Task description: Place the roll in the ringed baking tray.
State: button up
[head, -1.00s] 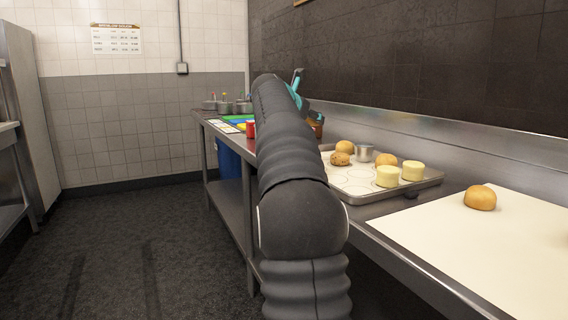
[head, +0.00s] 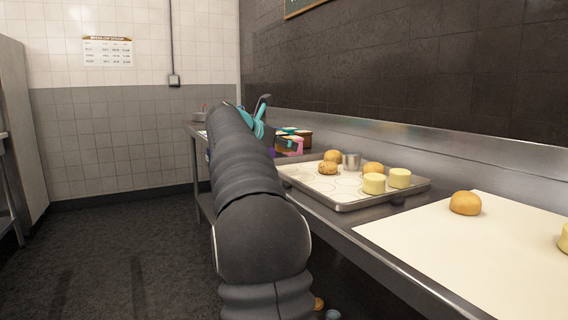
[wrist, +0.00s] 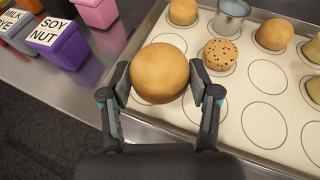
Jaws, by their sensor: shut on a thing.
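My gripper (wrist: 160,84) is shut on a round golden-brown roll (wrist: 160,66) in the wrist view, one finger on each side. The held roll shows near the left edge of the baking tray (wrist: 236,128); its height above it is hard to tell. The tray also shows in the head view (head: 334,192), with printed rings on its liner. It bears two rolls (head: 373,168), a speckled cookie (head: 327,168), a metal cup (head: 351,161) and two pale yellow cylinders (head: 374,184). Several rings are empty. In the head view my arm hides the held roll.
A cream sheet (head: 440,235) on the counter at right bears another roll (head: 465,203) and a yellow piece at the picture edge. Labelled tubs, one purple (wrist: 62,47) and one pink (wrist: 97,11), stand left of the tray. Small objects show low beside my arm (head: 318,303).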

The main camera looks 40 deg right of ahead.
aim_at(284, 170)
jog(key=w+d+f, duration=0.2)
jog(key=d, duration=0.1)
jog(key=shift+f, duration=0.2)
jog(key=shift+a+f+b, duration=0.1)
jog(key=shift+f+b, duration=0.35)
jog(key=shift+f, duration=1.4)
jog(key=shift+f, duration=0.25)
jog(key=o, duration=1.2)
jog(key=shift+c, duration=0.2)
jog(key=shift+r, duration=0.1)
jog(key=shift+w+r, duration=0.1)
jog(key=shift+r, duration=0.1)
jog(key=v, duration=1.2)
